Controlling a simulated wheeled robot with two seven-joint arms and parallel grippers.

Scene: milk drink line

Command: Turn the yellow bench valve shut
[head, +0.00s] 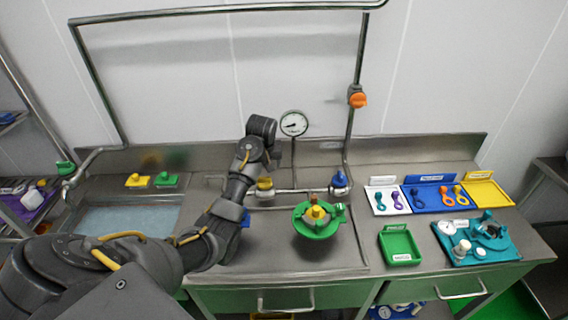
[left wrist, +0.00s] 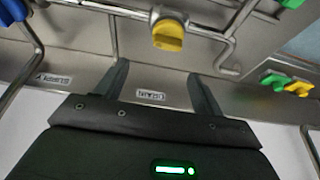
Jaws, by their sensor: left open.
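The yellow bench valve (head: 264,187) sits on the pipe along the back of the bench, just below my left gripper in the head view. In the left wrist view its yellow knob (left wrist: 168,35) is at the top centre, beyond the fingertips and apart from them. I cannot tell how far it is turned. My left gripper (head: 262,128) is raised near the back wall; its fingers are hidden in the head view. In the left wrist view the gripper (left wrist: 160,76) is open and empty, with a DRAIN label (left wrist: 151,95) behind the gap. My right gripper is not in view.
A blue valve (head: 339,181) and a pressure gauge (head: 293,123) stand right of the yellow valve. A green wheel-like fixture (head: 317,230) with a yellow hub is in front. Trays, including a green one (head: 399,245), lie right; a sink (head: 128,219) is left.

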